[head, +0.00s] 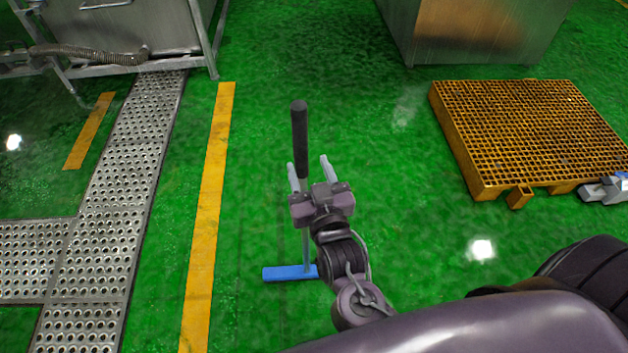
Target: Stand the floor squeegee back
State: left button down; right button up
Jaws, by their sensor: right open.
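The floor squeegee has a black grip (299,135) at the top, a thin grey pole and a blue head (288,273) on the green floor. It stands about upright in the middle of the head view. My right gripper (309,165) is open, with one finger on each side of the pole just below or at the lower end of the black grip. I cannot tell whether the fingers touch it. My gripper body and wrist hide part of the pole and the right end of the blue head. My left gripper is not in view.
A yellow floor line (207,210) and perforated metal grating (107,190) run along the left. A steel machine frame (135,30) stands at the back left, a metal cabinet (475,30) at the back. An orange grated pallet (530,130) lies at right. Green floor between is clear.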

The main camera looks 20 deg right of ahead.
jog(key=s+f+n+g+y, duration=0.1)
jog(key=s+f+n+g, duration=0.15)
jog(key=f, duration=1.05)
jog(key=s+f+n+g+y, duration=0.15)
jog(key=f+g, duration=0.25)
jog(key=f, duration=0.8)
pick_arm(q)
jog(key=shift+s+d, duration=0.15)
pick_arm(e)
jog(key=s+d+f+g, duration=0.3)
jog(key=s+f+g, duration=0.2)
jog(key=s+f, duration=0.4)
jog(key=s+d+f+g, duration=0.3)
jog(key=s+f, duration=0.7)
jog(key=f, duration=0.4)
jog(key=shift+m+g+h, duration=0.35)
jog(key=shift+m+g, duration=0.05)
jog(key=shift+g, duration=0.45)
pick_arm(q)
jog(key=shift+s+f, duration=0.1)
